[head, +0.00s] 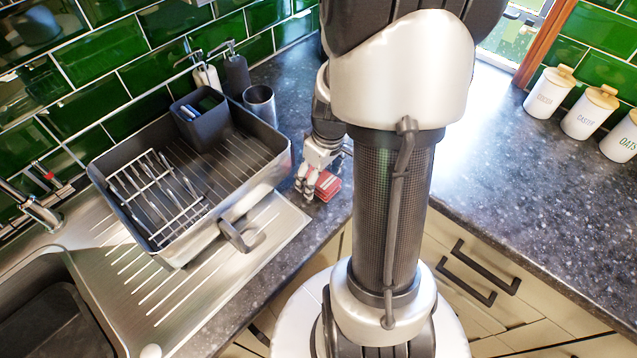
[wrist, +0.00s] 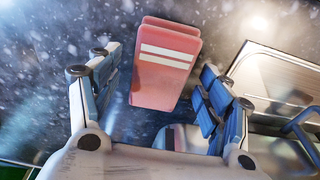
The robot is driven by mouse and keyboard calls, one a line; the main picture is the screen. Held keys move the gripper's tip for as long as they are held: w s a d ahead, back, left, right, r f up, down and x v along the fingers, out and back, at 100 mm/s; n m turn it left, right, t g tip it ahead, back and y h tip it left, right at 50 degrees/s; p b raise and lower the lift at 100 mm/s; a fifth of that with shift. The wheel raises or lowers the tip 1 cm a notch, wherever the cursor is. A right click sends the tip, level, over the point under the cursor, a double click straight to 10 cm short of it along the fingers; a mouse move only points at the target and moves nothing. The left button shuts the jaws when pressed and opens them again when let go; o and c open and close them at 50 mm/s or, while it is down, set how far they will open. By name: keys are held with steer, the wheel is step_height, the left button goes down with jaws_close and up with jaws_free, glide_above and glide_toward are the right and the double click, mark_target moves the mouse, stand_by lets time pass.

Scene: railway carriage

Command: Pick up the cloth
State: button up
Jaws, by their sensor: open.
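The cloth (head: 327,186) is a small folded red piece lying on the dark speckled counter, just right of the dish rack. In the wrist view the cloth (wrist: 166,65) looks pink-red with two white stripes, and it lies ahead of and between the fingers. My gripper (head: 310,185) is low over the counter beside the cloth. In the wrist view my gripper (wrist: 160,88) is open, with one finger on each side and a gap around the cloth. Part of the far finger side is hidden in the head view.
A grey dish rack (head: 276,172) stands on the steel drainer (head: 290,222) close to the left of my gripper. A metal cup (head: 260,104) and two soap bottles (head: 237,75) stand behind. White canisters (head: 550,92) are at the right. The counter between (head: 490,160) is clear.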

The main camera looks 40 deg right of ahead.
steer(key=shift+f, duration=0.35)
steer(key=shift+r, duration=0.1)
steer(key=shift+c, duration=0.6)
steer(key=c, duration=1.1)
step_height(320, 180, up, 20)
steer(key=p, duration=0.7)
